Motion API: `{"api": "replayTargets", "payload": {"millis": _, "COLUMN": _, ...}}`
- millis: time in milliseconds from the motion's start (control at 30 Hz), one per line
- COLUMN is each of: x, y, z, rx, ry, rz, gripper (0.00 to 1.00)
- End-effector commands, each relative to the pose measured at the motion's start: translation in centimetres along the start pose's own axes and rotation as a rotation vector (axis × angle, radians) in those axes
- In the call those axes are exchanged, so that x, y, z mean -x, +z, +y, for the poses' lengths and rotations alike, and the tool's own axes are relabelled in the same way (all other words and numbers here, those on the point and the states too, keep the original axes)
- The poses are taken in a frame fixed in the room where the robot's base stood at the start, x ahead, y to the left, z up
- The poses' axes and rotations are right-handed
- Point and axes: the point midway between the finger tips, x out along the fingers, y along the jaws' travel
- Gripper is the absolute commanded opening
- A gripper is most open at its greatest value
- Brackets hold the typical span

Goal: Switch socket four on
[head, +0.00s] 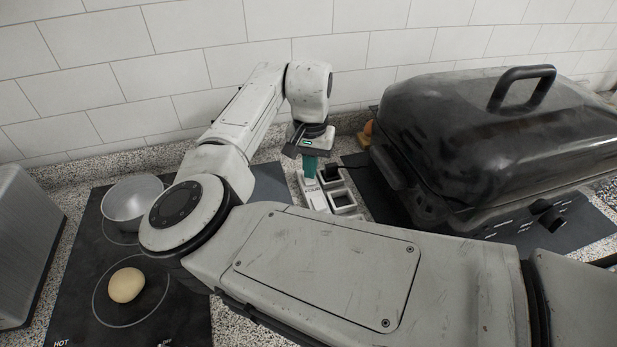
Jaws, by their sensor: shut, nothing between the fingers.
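A white socket strip (316,200) lies on the counter between the hob and the black grill. A label that seems to read FOUR shows on it just below my gripper. Square sockets sit along its right side, and one holds a black plug (330,174). My gripper (309,176) points down with its teal fingers shut and empty, over the strip's far end by the label. The fingers hide the spot beneath them, so I cannot tell whether they touch a switch or which way it is set. My forearm covers the strip's near end.
A large black lidded grill (490,130) stands close on the right. On the left, a black hob (75,290) bears a metal pan (133,203) and a round dough-coloured ball (126,285). A grey metal box (22,245) stands at the far left. A tiled wall (200,50) is behind.

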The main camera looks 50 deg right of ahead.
Motion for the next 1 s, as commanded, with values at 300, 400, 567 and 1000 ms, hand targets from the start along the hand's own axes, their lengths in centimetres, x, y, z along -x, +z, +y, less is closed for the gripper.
{"api": "replayTargets", "payload": {"millis": 300, "x": -0.02, "y": 0.0, "z": 0.0, "rx": 0.0, "ry": 0.0, "rz": 0.0, "gripper": 0.0}}
{"api": "replayTargets", "payload": {"millis": 400, "x": -0.1, "y": 0.0, "z": 0.0, "rx": 0.0, "ry": 0.0, "rz": 0.0, "gripper": 0.0}}
{"api": "replayTargets", "payload": {"millis": 567, "x": -0.31, "y": 0.0, "z": 0.01, "rx": 0.0, "ry": 0.0, "rz": 0.0, "gripper": 0.0}}
{"api": "replayTargets", "payload": {"millis": 1000, "x": -0.9, "y": 0.0, "z": 0.01, "rx": 0.0, "ry": 0.001, "rz": 0.0, "gripper": 0.0}}
